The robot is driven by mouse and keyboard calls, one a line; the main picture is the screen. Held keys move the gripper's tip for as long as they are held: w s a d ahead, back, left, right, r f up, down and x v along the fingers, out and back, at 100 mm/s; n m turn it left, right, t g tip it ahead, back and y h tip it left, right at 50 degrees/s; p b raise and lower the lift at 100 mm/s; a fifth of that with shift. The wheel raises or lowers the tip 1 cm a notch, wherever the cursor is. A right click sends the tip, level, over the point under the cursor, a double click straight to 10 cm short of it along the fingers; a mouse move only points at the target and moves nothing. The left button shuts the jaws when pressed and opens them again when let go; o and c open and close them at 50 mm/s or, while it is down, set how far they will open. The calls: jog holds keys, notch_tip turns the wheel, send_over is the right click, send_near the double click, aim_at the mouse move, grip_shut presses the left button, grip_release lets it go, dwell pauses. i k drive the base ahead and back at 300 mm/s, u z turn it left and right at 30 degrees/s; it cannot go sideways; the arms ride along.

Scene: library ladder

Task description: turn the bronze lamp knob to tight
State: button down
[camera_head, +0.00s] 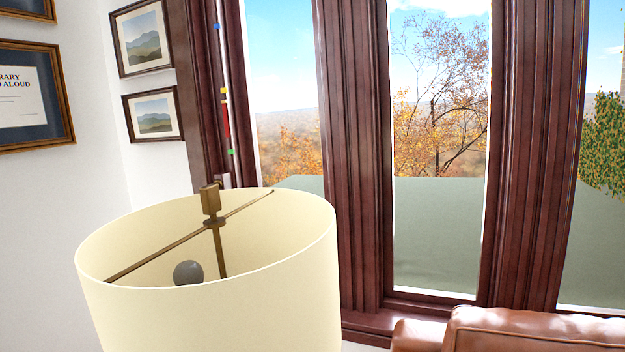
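The bronze lamp knob (210,199) stands upright at the top centre of the lamp, above the shade's rim. It is a small flat-sided bronze piece on a bronze crossbar (160,253) that spans the shade. The cream lampshade (225,316) fills the lower left of the view, open at the top. A grey bulb (188,272) shows inside it, below the crossbar. The lamp's base is out of view. I cannot see from this frame how tight the knob is. My gripper is not in view.
Tall windows with dark wood frames (350,150) stand behind the lamp. A brown leather seat (530,330) is at the lower right. Framed pictures (145,38) hang on the white wall at left. The space above the shade looks clear.

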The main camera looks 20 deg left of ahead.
aim_at(210, 193)
jog(key=u, duration=0.1)
jog(key=i, duration=0.9)
jog(key=u, duration=0.5)
